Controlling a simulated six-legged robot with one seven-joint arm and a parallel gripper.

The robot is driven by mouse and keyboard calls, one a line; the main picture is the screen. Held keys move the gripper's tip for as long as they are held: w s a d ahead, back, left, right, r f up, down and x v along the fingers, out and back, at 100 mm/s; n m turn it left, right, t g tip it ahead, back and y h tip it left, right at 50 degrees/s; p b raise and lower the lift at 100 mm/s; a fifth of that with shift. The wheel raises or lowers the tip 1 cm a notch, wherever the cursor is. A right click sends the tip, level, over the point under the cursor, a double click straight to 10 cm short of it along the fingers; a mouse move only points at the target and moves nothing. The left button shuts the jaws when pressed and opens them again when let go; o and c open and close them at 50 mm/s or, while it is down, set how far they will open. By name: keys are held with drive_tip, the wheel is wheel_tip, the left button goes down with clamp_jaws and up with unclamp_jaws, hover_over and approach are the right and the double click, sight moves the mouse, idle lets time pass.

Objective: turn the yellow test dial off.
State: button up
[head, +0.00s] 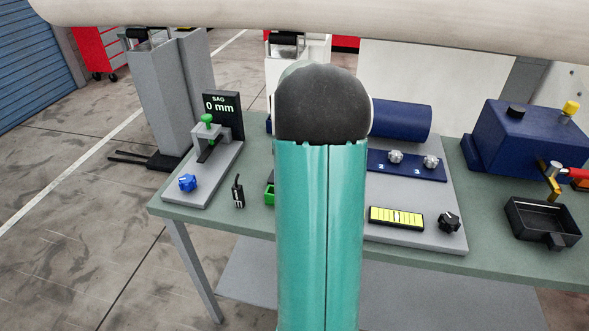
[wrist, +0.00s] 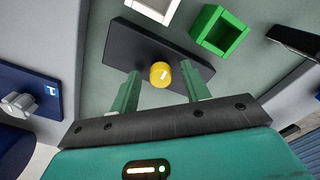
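The yellow test dial (wrist: 161,75) sits on a dark rectangular plate (wrist: 122,46) in the wrist view. It is a round knob with a pale mark on its face. My gripper (wrist: 162,88) is open, with one green finger to the left of the dial and one to the right. Both fingers look apart from the dial, and nothing is held. In the head view my teal arm covers the middle of the bench, and neither the dial nor my gripper shows there.
A green open box (wrist: 219,31) and a white box lie beside the dial's plate. The bench (head: 220,222) also carries a blue knob (head: 187,183), a black knob (head: 449,222), a yellow gauge (head: 397,217), a black tray (head: 543,222) and a blue tank (head: 525,138).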

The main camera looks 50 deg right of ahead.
wheel_tip(320, 180, up, 14)
idle(0.6)
idle(0.5)
drive_tip(key=w+a+r+n+t+h, duration=0.1)
drive_tip(key=a+r, duration=0.1)
drive_tip(key=a, duration=1)
drive_tip(key=w+a+r+n+t, duration=0.1)
drive_tip(key=a+r+n, duration=0.1)
drive_tip(key=a, duration=1)
drive_tip(key=s+a+f+n+t, duration=0.1)
drive_tip(key=s+a, duration=0.3)
drive_tip(key=a, duration=0.4)
drive_tip(key=s+a+f+n+t+y, duration=0.1)
drive_tip(key=s+a+f+t, duration=0.1)
drive_tip(key=s+a, duration=0.3)
drive_tip(key=a+f, duration=0.1)
drive_tip(key=a, duration=0.3)
drive_tip(key=shift+s+a+t, duration=0.2)
drive_tip(key=shift+t, duration=0.1)
